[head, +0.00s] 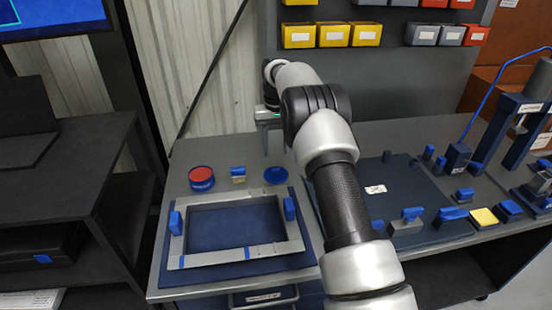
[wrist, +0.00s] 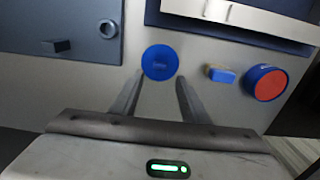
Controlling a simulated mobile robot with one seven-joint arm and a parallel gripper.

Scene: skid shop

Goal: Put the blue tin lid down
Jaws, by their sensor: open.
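The round blue tin lid (wrist: 160,62) lies flat on the grey bench, with a small raised grip across its middle. In the head view the lid (head: 276,175) is at the back of the bench, right of the tin. My gripper (wrist: 160,80) is open, its two fingers apart, with the lid just beyond and between their tips. The fingers look empty; whether they touch the lid I cannot tell. In the head view my arm partly hides the gripper. The open tin (wrist: 266,83), blue outside and red inside, stands to the right in the wrist view; it also shows in the head view (head: 201,178).
A small blue-topped block (head: 238,173) sits between tin and lid. A grey frame (head: 180,250) with blue clips lies in front on a blue board. A dark plate (head: 420,190) with blue-handled fixtures is at right. Yellow bins (head: 334,35) hang behind.

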